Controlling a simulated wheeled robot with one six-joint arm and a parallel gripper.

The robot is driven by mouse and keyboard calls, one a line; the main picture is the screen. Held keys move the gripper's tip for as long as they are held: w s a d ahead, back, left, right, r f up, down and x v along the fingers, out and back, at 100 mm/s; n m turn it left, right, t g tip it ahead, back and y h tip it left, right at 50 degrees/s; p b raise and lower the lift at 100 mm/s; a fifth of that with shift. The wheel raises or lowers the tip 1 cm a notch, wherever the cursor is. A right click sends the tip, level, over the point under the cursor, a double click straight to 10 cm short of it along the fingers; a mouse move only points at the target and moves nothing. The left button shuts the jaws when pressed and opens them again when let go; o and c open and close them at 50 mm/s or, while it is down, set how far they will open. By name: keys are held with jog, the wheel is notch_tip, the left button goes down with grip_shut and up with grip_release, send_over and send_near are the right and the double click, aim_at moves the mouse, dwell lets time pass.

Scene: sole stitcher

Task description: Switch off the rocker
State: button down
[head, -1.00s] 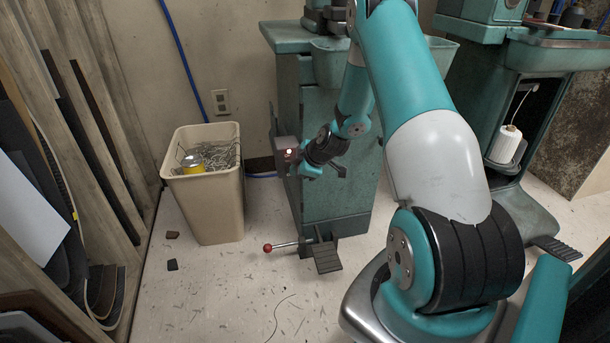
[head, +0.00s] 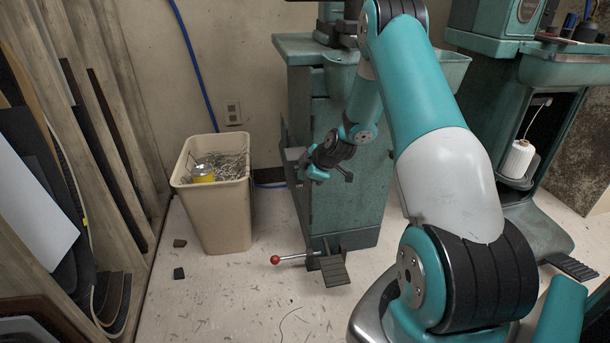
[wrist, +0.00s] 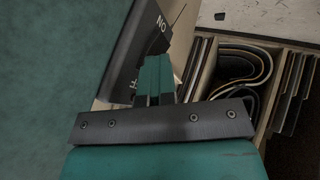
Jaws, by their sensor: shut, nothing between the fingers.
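The dark switch box (wrist: 135,50) fills the upper left middle of the wrist view, with ON lettering near its top and partly covered lettering lower down. My gripper (wrist: 156,62) is shut and empty, its fingertips over the box's face between the two labels.
A beige bin (head: 225,215) of scraps stands left of the machine. A red-knobbed lever (head: 276,260) and a pedal (head: 333,270) are low at the front. Boards (head: 90,150) lean at the far left. Floor between is mostly clear.

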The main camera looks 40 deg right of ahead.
jog(key=shift+w+r+p, duration=0.1)
jog(key=shift+r+p, duration=0.4)
jog(key=shift+r, duration=0.3)
jog(key=shift+s+a+r, duration=0.1)
jog(key=shift+s+a, duration=0.3)
jog(key=shift+s, duration=0.05)
jog(key=a+p+v, duration=0.1)
jog(key=p+v, duration=0.3)
jog(key=v, duration=0.7)
jog(key=shift+d+r, duration=0.35)
jog(key=shift+d, duration=0.05)
